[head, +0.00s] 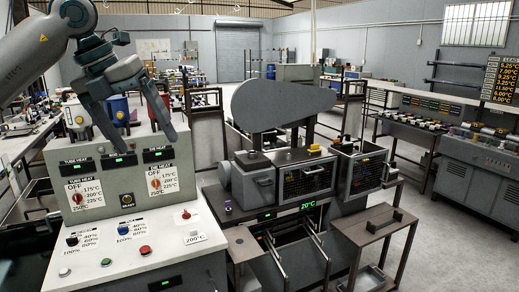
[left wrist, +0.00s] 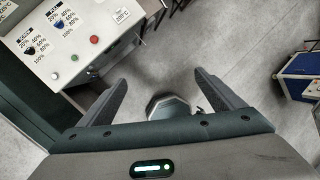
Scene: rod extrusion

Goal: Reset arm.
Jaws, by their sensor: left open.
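My left gripper (head: 143,143) hangs from my left arm at the upper left of the head view, in front of the control panel's upright face. Its two fingers are spread with nothing between them. In the left wrist view the open fingers (left wrist: 160,78) point over bare floor. My right gripper is not in view.
The extrusion machine (head: 304,182) stands right of the panel, with a 20°C display. A small brown table (head: 376,232) stands in front of it. A blue case (left wrist: 299,76) is at the right of the left wrist view. Grey floor (head: 455,235) is open at the right.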

